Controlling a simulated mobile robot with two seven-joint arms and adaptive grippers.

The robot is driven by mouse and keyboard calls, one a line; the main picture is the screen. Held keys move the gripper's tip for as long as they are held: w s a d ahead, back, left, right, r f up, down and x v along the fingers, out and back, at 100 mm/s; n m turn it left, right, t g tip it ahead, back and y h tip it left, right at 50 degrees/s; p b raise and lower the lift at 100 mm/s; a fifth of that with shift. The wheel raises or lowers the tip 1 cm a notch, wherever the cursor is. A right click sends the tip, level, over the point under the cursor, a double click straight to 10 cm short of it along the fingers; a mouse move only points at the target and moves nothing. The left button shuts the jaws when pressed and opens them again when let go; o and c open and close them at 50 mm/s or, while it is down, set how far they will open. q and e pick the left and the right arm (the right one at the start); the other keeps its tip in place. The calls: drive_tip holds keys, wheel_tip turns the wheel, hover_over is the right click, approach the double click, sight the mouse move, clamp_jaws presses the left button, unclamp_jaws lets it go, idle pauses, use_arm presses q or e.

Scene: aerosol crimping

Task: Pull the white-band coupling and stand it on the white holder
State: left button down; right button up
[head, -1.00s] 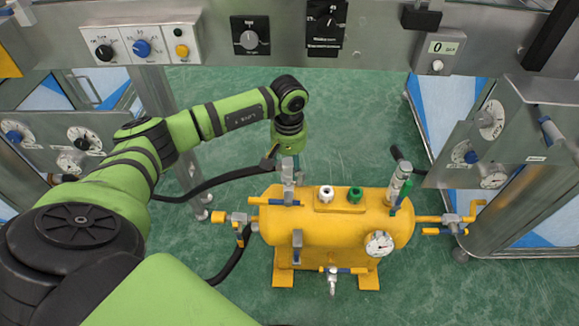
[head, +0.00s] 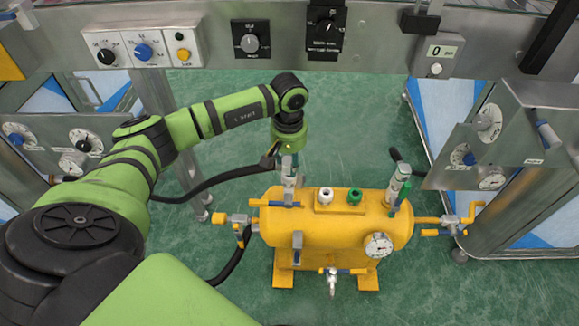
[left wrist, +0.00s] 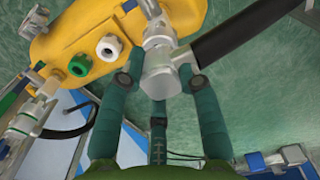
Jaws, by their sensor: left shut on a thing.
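My left gripper (head: 287,158) is above the left end of the yellow tank, at the hose fitting there. In the left wrist view its dark green fingers (left wrist: 160,82) are shut around a grey metal coupling (left wrist: 158,64) with a black hose running from it. The coupling is at the top of the tank's left valve (head: 288,186); I cannot tell whether it is still joined. No white band shows clearly on it. The white holder (head: 326,194) stands on top of the tank, bare, and also shows in the left wrist view (left wrist: 108,47). My right gripper is not in view.
A green holder (head: 355,196) stands right of the white one on the yellow tank (head: 335,232). A silver fitting (head: 398,186) rises at the tank's right end. A pressure gauge (head: 379,246) is on its front. A control panel (head: 250,39) spans the back.

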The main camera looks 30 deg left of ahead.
sight(289, 160)
use_arm(q)
drive_tip(key=shift+r+p, duration=1.45)
drive_tip(key=shift+r, duration=0.95)
